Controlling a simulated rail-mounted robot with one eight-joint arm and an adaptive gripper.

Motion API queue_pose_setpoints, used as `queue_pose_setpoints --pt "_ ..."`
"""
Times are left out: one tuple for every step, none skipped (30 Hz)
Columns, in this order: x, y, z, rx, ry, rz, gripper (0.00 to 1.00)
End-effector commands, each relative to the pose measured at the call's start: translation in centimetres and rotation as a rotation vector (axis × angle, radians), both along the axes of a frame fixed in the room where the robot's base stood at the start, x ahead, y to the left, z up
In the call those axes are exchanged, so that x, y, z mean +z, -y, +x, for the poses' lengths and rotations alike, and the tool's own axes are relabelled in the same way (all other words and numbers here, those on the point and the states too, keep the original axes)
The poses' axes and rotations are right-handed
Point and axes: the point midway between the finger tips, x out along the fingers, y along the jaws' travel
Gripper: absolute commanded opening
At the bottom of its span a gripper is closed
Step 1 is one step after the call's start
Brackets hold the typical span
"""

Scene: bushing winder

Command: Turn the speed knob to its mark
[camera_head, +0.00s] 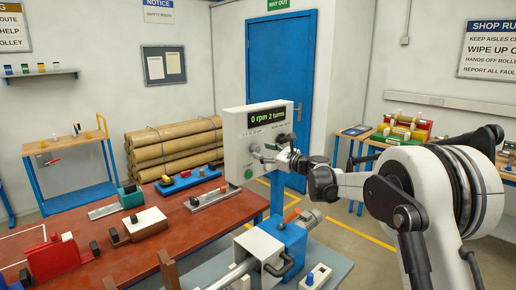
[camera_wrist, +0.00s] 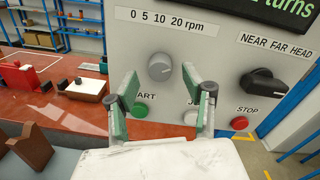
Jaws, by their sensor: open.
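The grey speed knob (camera_wrist: 160,67) sits on the white control panel (camera_wrist: 95,25), below the label "0 5 10 20 rpm". Its pointer direction is hard to make out. The panel also shows in the head view (camera_head: 233,125), with its display (camera_head: 268,117) reading "0 rpm 2 turns". My gripper (camera_wrist: 166,92) is open and empty. Its two green-padded fingers stand left and right of the knob and lower in the picture, apart from it. In the head view my gripper (camera_head: 272,152) is in front of the panel and hides part of its controls.
A black selector knob (camera_wrist: 262,88) marked NEAR FAR HEAD sits right of the speed knob. Below are a green START button (camera_wrist: 140,110), a partly hidden button (camera_wrist: 191,117) and a red STOP button (camera_wrist: 239,123). A red bench (camera_head: 150,245) with several fixtures lies left.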

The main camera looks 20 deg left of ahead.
Motion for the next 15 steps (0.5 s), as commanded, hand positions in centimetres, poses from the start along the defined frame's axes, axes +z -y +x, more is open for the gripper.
queue_pose_setpoints --pt "0.1 -0.8 0.4 0.001 0.000 0.000 0.45" --pt "0.1 -1.1 0.6 0.001 0.000 0.000 0.45" --pt "0.1 -1.5 0.8 0.002 0.000 -0.001 0.45" --pt "0.1 -1.8 0.9 0.002 0.000 -0.001 0.45" --pt "0.1 -2.0 1.1 0.002 0.000 -0.001 0.45" --pt "0.1 -2.3 1.3 0.001 0.000 0.000 0.45" --pt "0.0 -2.4 1.4 0.001 0.000 0.000 0.45" --pt "0.0 -2.6 1.4 0.001 0.000 0.000 0.45" --pt "0.0 -2.7 1.5 0.000 0.000 0.000 0.45" --pt "0.0 -2.8 1.6 0.000 0.000 0.000 0.45" --pt "0.0 -2.8 1.6 0.000 0.000 0.000 0.45" --pt "0.0 -2.9 1.6 0.000 0.000 0.000 0.45" --pt "0.0 -2.9 1.6 0.000 0.000 0.000 0.45" --pt "0.0 -2.9 1.6 0.000 0.000 0.000 0.45" --pt "0.0 -2.9 1.6 0.000 0.000 0.000 0.45"
